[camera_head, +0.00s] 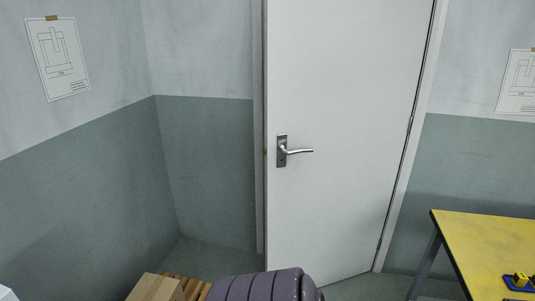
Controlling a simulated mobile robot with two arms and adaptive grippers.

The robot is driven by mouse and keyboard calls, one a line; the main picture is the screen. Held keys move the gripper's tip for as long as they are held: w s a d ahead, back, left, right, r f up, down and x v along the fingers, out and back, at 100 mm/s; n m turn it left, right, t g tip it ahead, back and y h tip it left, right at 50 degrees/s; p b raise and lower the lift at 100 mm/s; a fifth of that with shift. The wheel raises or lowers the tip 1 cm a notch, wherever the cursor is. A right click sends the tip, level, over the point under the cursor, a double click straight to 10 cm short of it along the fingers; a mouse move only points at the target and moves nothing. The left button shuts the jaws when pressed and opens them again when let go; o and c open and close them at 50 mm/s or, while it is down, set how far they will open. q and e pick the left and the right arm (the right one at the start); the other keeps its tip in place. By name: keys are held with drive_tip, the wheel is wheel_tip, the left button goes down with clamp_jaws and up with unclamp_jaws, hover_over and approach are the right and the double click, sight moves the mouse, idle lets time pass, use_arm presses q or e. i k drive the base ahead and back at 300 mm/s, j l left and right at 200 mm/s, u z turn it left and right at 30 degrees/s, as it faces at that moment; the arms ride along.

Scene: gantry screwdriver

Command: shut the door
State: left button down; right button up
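The white door (345,80) fills the middle of the head view. Its silver lever handle (295,151) is on a plate near its left edge, and its hinge side is at the right. The door appears slightly ajar: its left edge stands out toward me from the left frame post (258,130), and its bottom edge slants nearer to me on the left. The lower left corner of the door is hidden. Neither of my grippers is in view.
A dark ribbed rounded object (262,286) blocks the bottom centre, in front of the door. A cardboard box (155,288) is beside wooden slats (190,287) at lower left. A yellow-topped table (480,245) stands at right, with a blue-and-yellow item (520,282) on it.

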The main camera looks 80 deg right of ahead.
sight(342, 77)
drive_tip(key=z, duration=3.25)
